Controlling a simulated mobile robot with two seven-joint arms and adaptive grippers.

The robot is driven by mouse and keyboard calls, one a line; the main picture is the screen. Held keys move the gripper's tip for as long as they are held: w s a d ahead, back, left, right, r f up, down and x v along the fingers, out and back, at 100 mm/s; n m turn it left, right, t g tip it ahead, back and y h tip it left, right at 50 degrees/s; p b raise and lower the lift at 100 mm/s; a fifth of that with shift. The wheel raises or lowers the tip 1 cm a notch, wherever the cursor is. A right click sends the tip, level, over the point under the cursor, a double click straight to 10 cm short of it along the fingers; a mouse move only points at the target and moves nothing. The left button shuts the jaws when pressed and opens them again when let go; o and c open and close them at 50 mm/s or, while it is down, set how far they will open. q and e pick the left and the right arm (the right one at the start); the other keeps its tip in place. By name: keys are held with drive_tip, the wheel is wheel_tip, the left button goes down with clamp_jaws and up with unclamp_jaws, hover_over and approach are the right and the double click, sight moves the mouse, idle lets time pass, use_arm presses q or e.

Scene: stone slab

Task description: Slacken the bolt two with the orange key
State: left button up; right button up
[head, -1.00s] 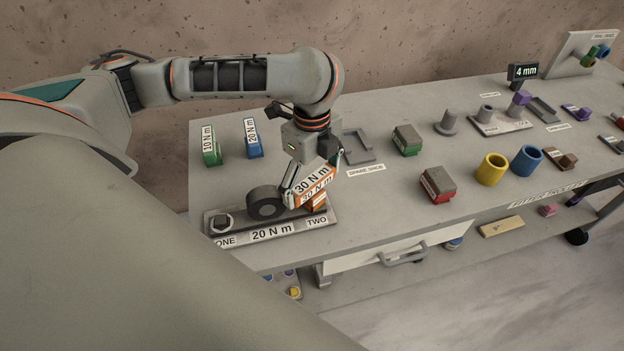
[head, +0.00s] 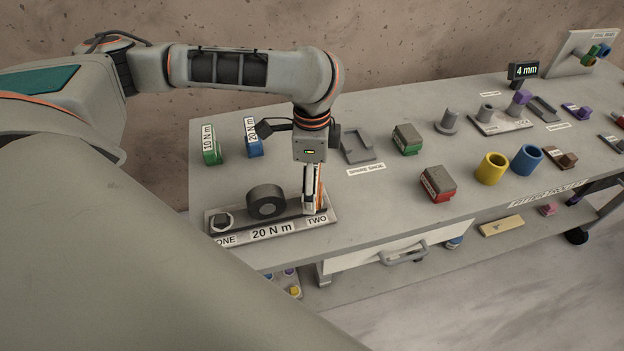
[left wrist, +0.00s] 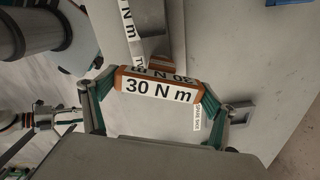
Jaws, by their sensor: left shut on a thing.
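My left gripper (head: 313,192) points down at the right end of the grey plate (head: 295,227) on the bench. It is shut on the orange key (left wrist: 160,88), labelled 30 N m, which lies between the teal fingers in the left wrist view. The key stands over the plate's TWO end and shows nearly edge-on in the head view. Bolt two is hidden beneath it; I cannot tell how it seats. Bolt one (head: 222,221) shows at the ONE end. The plate also reads 20 N m. A gripper-like part of mine (left wrist: 40,118) shows small in the left wrist view, its fingers unclear.
A dark cylinder (head: 266,202) stands mid-plate, close left of my gripper. The green key (head: 211,146) and blue key (head: 253,138) stand behind. The bench front beside the plate is clear.

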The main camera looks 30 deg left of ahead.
use_arm(q)
drive_tip(key=n, duration=0.4)
drive_tip(key=shift+r, duration=1.75)
drive_tip(key=shift+r, duration=0.1)
drive_tip(key=shift+r, duration=2.45)
